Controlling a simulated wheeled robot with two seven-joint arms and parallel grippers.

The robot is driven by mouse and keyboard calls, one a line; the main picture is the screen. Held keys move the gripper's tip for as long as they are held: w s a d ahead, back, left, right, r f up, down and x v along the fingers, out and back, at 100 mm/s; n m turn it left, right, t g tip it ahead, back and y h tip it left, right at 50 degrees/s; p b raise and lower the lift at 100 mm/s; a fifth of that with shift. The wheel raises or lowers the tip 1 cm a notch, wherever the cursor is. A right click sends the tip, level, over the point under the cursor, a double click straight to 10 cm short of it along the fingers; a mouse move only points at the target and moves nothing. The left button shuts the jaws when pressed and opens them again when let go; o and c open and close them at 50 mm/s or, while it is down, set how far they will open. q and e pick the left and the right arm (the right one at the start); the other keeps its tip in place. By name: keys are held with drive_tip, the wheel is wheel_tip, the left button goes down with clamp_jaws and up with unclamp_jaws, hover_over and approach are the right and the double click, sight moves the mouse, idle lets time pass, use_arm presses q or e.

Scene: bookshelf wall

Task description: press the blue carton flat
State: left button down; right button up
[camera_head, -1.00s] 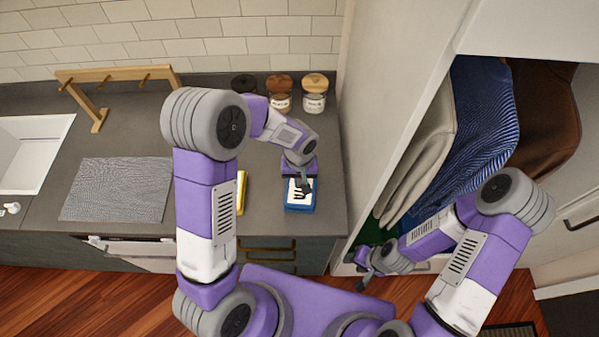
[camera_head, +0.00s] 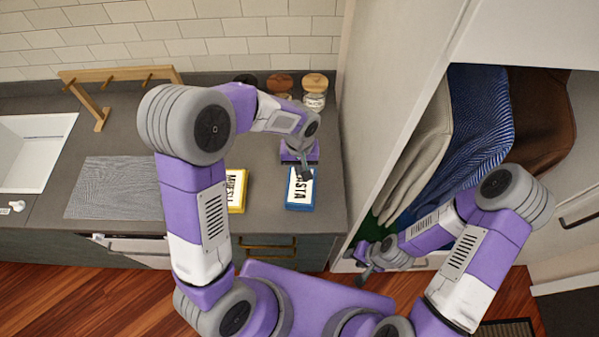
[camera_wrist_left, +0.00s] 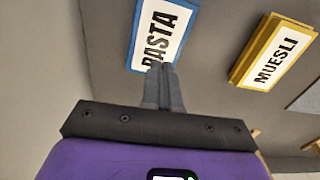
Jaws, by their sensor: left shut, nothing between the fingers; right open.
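The blue carton (camera_head: 300,197) lies on the grey counter near its right end, a white PASTA label facing up. It looks low and flat. It also shows at the top of the left wrist view (camera_wrist_left: 140,28), with little side wall visible. My left gripper (camera_head: 304,174) is shut and empty, pointing down at the carton's far part. In the left wrist view its fingertips (camera_wrist_left: 160,68) overlap the label's end; I cannot tell whether they touch. My right gripper (camera_head: 364,279) is open and empty, low in front of the cabinet, away from the carton.
A yellow MUESLI carton (camera_head: 237,192) lies left of the blue one, partly behind my left arm; it also shows in the left wrist view (camera_wrist_left: 270,55). Jars (camera_head: 314,92) stand by the back wall. A tall cabinet side (camera_head: 385,120) bounds the right. A grey mat (camera_head: 115,188) lies left.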

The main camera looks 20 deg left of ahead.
use_arm(q)
wheel_tip(320, 180, up, 6)
drive_tip(key=shift+r, duration=0.15)
idle(0.6)
